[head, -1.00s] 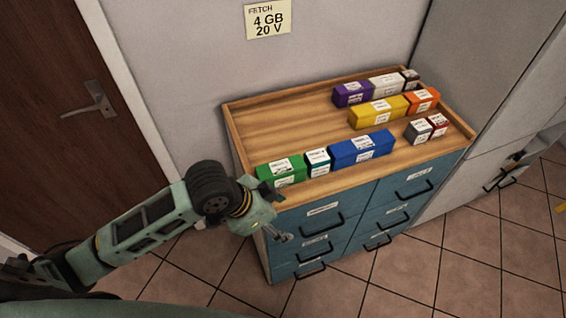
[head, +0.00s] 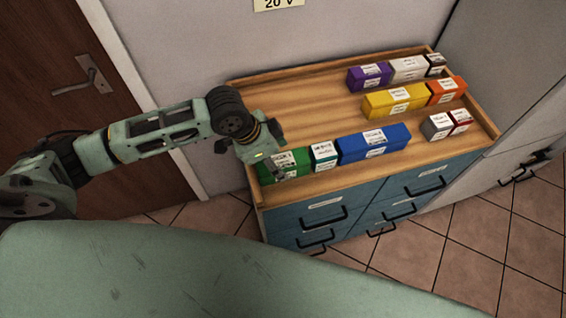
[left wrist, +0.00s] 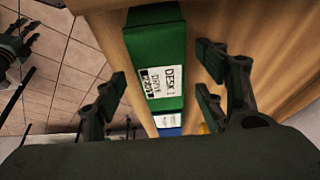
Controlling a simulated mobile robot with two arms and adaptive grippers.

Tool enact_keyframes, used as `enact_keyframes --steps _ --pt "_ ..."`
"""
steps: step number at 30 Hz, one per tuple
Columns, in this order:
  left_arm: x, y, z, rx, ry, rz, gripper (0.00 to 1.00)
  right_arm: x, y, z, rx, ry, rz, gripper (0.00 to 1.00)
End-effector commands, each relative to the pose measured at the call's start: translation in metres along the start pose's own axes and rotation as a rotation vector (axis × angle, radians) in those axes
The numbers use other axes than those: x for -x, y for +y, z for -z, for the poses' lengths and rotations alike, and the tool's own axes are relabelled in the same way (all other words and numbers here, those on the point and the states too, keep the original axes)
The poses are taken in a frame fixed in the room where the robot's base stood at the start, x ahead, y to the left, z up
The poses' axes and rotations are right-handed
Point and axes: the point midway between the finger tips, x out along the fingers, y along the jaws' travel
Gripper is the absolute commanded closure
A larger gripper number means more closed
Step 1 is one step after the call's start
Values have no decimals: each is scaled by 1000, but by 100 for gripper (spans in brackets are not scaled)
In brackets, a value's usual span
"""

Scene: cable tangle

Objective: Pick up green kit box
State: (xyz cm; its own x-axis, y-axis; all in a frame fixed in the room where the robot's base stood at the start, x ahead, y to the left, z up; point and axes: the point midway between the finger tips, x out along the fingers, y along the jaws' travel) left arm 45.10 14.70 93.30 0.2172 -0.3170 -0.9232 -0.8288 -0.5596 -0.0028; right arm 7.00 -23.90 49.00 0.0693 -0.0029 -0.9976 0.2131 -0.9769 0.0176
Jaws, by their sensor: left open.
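The green kit box (head: 288,163) lies at the front left of the wooden cabinet top, partly hidden by my left gripper in the head view. It has a white label, which shows clearly in the left wrist view (left wrist: 157,60). My left gripper (head: 277,158) is at the box's left end in the head view. In the left wrist view its fingers (left wrist: 160,90) are spread wide on both sides of the box, and I see no grip on it.
A teal-and-white box (head: 323,156) and a blue box (head: 373,143) stand in line to the right of the green one. Yellow (head: 396,99), purple (head: 369,76) and other boxes stand farther back. A raised wooden rim (head: 330,66) edges the top. The left middle of the top is clear.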

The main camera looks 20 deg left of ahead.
Motion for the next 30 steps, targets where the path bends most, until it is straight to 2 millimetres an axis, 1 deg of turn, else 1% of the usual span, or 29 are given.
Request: enact_keyframes --steps 1,2,3,6,9,12,15,20,27,30 --pt "-5 2 3 2 -2 -4 35 8 -1 -4 0 -6 1 60" --pt "-10 2 4 1 -1 -4 35 10 -1 -5 0 -8 1 60" --pt "-17 2 4 2 -1 -4 35 10 -1 -5 0 -8 1 60" --pt "-29 2 3 1 -1 -2 35 11 0 1 0 1 0 60" --pt "-34 2 2 0 -1 -1 35 11 2 16 0 22 -2 60" --pt "-35 1 2 -1 -1 0 35 11 3 28 0 42 -3 60" --pt "-35 1 2 -1 -1 0 35 11 2 32 -1 48 -2 60" --pt "-35 1 2 -1 0 0 49 11 -2 27 -2 40 3 60" --pt "-34 1 2 0 0 0 70 11 -5 15 -2 21 6 60" --pt "-34 1 2 0 0 0 79 11 -5 13 -1 19 6 60"
